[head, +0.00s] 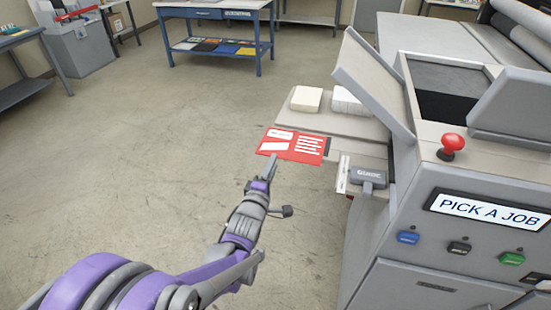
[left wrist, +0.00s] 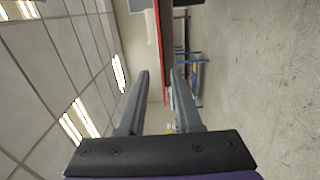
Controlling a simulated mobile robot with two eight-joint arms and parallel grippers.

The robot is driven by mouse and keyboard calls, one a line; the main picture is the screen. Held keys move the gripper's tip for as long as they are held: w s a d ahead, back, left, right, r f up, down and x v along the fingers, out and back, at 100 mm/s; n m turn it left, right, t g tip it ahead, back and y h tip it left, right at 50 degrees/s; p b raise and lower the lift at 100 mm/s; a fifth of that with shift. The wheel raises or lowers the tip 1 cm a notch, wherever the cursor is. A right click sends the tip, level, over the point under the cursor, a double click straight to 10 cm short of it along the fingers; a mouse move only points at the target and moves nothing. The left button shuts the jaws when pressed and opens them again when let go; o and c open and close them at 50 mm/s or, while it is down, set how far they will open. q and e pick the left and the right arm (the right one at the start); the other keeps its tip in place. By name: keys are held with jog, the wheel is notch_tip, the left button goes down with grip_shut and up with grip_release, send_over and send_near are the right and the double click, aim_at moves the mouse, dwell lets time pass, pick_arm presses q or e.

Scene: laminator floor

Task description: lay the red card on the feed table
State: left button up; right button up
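The red card (head: 308,147) with white print lies flat at the near left edge of the grey feed table (head: 345,127), its left part seeming to stick out past the edge. Whether it touches the table all along is unclear. My left gripper (head: 273,158) is at the card's near left edge. In the left wrist view its two fingers (left wrist: 160,76) are apart, and the card shows edge-on as a thin red line (left wrist: 166,45) between them, with no finger clearly pressing on it. My right gripper is not in view.
Two pale stacks (head: 306,99) sit at the back of the feed table. The laminator (head: 395,240) stands to the right, with a raised panel, a red knob (head: 452,145) and buttons. A blue table (head: 215,14) stands far back. The floor at left is clear.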

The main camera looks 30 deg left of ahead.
pick_arm(q)
jog(key=s+d+f+m+g+h, duration=0.1)
jog(key=s+d+f+m+g, duration=0.2)
jog(key=s+m, duration=0.4)
jog(key=s+d+f+m+g+h, duration=0.2)
jog(key=s+d+f+m+g, duration=0.2)
jog(key=s, duration=0.6)
jog(key=s+d+f+m+g+h, duration=0.1)
jog(key=s+d+f+m+g, duration=0.3)
jog(key=s+d+m, duration=0.3)
jog(key=s+m+g, duration=0.1)
jog(key=s+m, duration=0.1)
jog(key=shift+s+m, duration=0.3)
jog(key=shift+m, duration=0.1)
